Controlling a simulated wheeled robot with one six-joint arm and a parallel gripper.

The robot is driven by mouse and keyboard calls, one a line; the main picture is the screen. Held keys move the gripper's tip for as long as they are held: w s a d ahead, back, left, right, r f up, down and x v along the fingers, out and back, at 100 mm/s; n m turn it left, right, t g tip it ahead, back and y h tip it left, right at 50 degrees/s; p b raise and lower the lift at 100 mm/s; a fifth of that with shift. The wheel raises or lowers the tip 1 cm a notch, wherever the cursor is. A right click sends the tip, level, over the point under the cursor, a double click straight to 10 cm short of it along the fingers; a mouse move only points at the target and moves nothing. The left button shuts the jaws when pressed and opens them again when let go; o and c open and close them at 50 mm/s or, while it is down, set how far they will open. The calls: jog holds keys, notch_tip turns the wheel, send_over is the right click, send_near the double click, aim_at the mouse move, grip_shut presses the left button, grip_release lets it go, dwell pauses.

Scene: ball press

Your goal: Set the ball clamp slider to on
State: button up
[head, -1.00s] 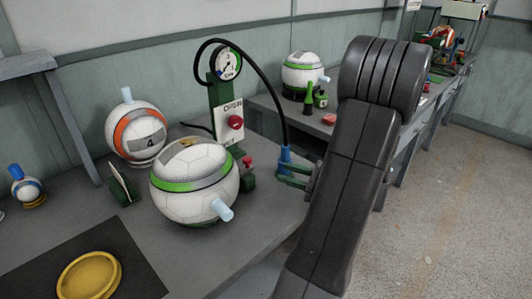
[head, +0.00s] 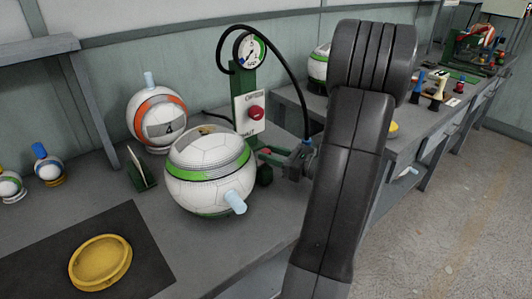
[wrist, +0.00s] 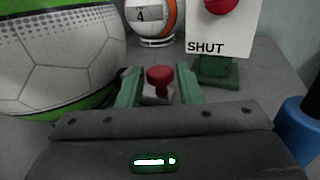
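A small red knob (wrist: 160,78) on a pale block stands on the bench beside the white and green ball (head: 210,175); I take it for the clamp slider. My gripper (wrist: 160,90) is open, with its green fingers left and right of the knob. Small gaps show between fingers and knob. In the head view my gripper (head: 268,158) is just right of the ball and mostly hides the knob. The ball also fills the left of the wrist view (wrist: 55,60). The slider's markings are not visible.
Behind the knob stands a green post with a gauge (head: 250,50) and an OPEN/SHUT plate (head: 249,112) with a red button. A black hose (head: 290,70) arches down to a blue end (wrist: 302,130) close on my right.

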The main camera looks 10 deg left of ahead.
jog(key=shift+x, duration=1.05)
grip_shut()
jog(key=shift+s+a+p, duration=0.3)
jog(key=shift+s+p, duration=0.05)
jog(key=shift+s, duration=0.05)
grip_release()
jog(key=v, duration=1.4)
